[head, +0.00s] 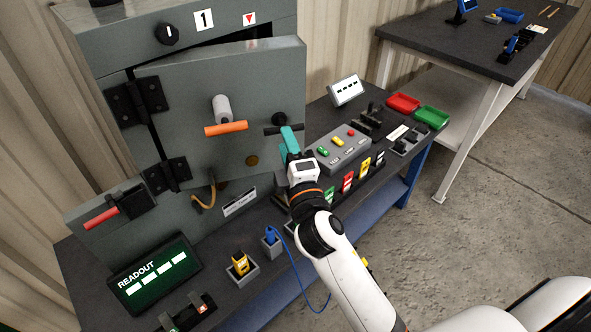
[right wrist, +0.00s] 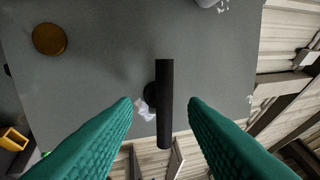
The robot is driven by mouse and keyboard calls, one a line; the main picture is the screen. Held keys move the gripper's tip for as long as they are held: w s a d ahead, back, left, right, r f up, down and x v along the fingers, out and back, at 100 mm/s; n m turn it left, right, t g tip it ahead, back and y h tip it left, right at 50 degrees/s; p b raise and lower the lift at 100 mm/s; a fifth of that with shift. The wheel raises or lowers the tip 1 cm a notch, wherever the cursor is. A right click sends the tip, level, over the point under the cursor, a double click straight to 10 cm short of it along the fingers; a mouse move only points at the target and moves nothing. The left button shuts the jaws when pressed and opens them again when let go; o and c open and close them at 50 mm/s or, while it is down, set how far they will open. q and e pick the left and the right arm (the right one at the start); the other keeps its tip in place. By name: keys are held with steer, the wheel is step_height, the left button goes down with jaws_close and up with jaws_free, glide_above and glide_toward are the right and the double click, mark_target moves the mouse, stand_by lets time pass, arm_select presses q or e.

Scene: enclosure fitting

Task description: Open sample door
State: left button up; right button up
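The grey sample door (head: 180,90) hangs on black hinges at its left side on the grey enclosure (head: 120,30). A dark gap shows along its top edge, so it looks slightly ajar. A black bar handle (head: 272,131) is near its right edge, partly hidden by my right gripper (head: 291,139). In the right wrist view, my teal fingers (right wrist: 162,108) are spread on either side of the black bar handle (right wrist: 165,80), with a gap on each side. The bar stands upright in that view. My left gripper is not in view.
A white knob with an orange bar (head: 225,129) sits mid-door. On the bench right of the door are a grey button box (head: 345,160), coloured modules and red (head: 403,102) and green trays. A readout screen (head: 150,275) and a yellow plug (head: 240,263) stand in front.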

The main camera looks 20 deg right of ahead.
steer(key=b+v, duration=0.1)
steer(key=v, duration=0.6)
steer(key=shift+s+b, duration=0.3)
steer(key=shift+s, duration=0.1)
steer(key=shift+f, duration=0.1)
